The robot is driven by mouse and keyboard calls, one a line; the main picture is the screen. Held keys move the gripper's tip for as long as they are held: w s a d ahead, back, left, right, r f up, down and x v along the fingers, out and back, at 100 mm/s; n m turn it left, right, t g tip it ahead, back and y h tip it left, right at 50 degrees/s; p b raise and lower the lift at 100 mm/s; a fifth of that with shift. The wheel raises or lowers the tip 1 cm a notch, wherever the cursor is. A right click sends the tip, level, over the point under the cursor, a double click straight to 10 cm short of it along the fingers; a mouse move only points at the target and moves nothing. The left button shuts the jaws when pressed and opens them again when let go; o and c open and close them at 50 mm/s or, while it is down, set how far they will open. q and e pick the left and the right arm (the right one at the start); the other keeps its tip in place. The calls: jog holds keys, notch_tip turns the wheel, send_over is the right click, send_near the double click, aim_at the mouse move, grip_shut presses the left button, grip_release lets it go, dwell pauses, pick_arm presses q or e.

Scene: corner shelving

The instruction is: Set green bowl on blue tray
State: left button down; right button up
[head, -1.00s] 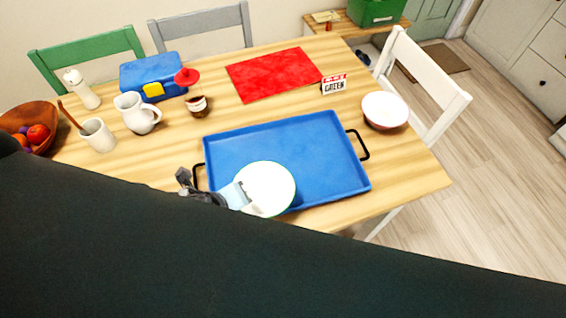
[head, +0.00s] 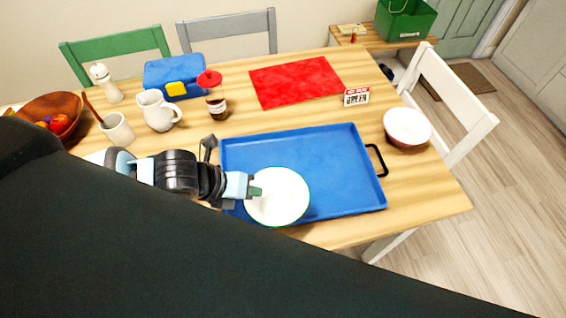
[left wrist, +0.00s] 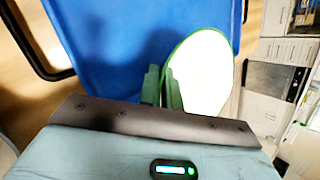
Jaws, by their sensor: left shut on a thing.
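The green bowl (head: 282,198), white inside with a green rim, is at the front left part of the blue tray (head: 330,160) in the head view. My left gripper (head: 255,190) is shut on the bowl's left rim. In the left wrist view the fingers (left wrist: 161,84) pinch the edge of the bowl (left wrist: 205,72), with the blue tray (left wrist: 115,40) behind it. The bowl overlaps the tray's front edge in the head view. I cannot tell whether it touches the tray. My right gripper is not in view.
A white-inside bowl (head: 407,127) stands right of the tray. A small sign (head: 356,97) and a red mat (head: 296,82) lie behind it. A jar (head: 217,104), pitcher (head: 158,110), cup (head: 117,129) and blue box (head: 174,75) stand at the left. The tray's middle and right are clear.

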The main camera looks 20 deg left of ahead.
pick_arm(q)
jog(key=w, duration=0.4)
jog(key=w+d, duration=0.1)
jog(key=w, duration=0.3)
jog(key=w+f, duration=0.1)
jog(key=w, duration=0.3)
jog(key=shift+w+d, duration=0.15)
jog(key=shift+w, duration=0.2)
notch_tip(320, 180, down, 4)
jog(key=shift+s+r, duration=0.1)
jog(key=shift+r, duration=0.1)
jog(key=c, duration=1.6)
grip_release()
jog(key=p+v, duration=0.1)
jog(key=v, duration=1.1)
